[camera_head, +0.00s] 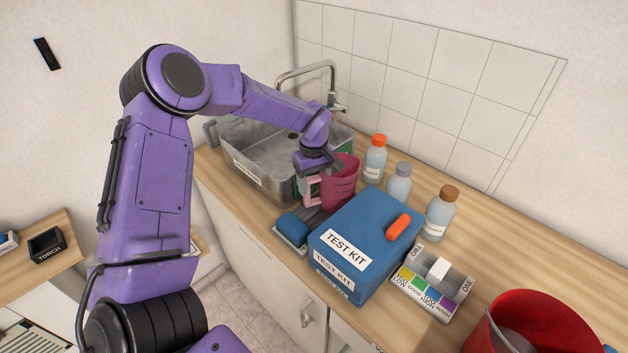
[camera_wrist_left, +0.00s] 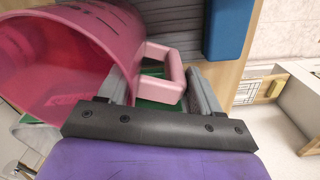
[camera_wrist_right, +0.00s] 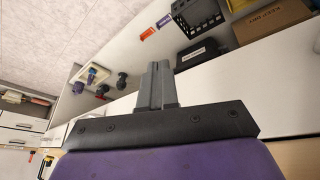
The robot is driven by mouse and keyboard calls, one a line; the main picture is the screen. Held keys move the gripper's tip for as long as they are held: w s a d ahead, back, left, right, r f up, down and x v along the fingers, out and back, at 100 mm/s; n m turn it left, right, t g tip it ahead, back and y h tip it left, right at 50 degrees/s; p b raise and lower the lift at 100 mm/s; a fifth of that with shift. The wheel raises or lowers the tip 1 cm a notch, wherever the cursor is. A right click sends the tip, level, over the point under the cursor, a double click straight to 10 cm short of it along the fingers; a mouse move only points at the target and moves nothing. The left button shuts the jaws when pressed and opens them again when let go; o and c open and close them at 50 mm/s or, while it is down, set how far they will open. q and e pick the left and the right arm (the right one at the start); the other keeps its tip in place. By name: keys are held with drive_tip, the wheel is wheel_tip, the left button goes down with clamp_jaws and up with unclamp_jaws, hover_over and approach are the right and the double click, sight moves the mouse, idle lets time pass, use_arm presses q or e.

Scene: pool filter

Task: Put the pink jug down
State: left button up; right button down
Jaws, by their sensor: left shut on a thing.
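The pink jug (camera_head: 342,184) is in the head view, upright or nearly so, between the sink and the blue test kit. My left gripper (camera_head: 318,164) is shut on it. In the left wrist view the pink jug (camera_wrist_left: 65,62) fills the upper left, its open mouth facing the camera. Its handle (camera_wrist_left: 166,72) lies between the fingers of my left gripper (camera_wrist_left: 158,78). I cannot tell whether the jug's base touches the surface below. My right gripper (camera_wrist_right: 157,85) is shut and empty in the right wrist view, and out of the head view.
A grey ribbed mat (camera_head: 309,219) with a blue sponge-like block (camera_head: 293,227) lies beside the jug. The blue test kit (camera_head: 365,240) is close in front, several bottles (camera_head: 375,160) behind. The metal sink (camera_head: 250,150) is left, a red bucket (camera_head: 530,325) far right.

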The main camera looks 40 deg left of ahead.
use_arm(q)
drive_tip(key=shift+w+f, duration=0.1)
drive_tip(key=o, duration=1.1)
drive_tip(key=shift+s, duration=0.2)
drive_tip(key=o, duration=0.3)
drive_tip(key=shift+s+r, duration=0.25)
drive_tip(key=shift+s, duration=0.1)
drive_tip(key=shift+w, duration=0.2)
drive_tip(key=shift+w+r, duration=0.15)
drive_tip(key=shift+r, duration=0.1)
drive_tip(key=r+b, duration=0.1)
drive_tip(key=r, duration=0.4)
drive_tip(key=r+b, duration=0.1)
drive_tip(key=r, duration=0.5)
drive_tip(key=shift+s+a+r, duration=0.1)
drive_tip(key=shift+s+r, duration=0.1)
drive_tip(key=shift+r, duration=0.05)
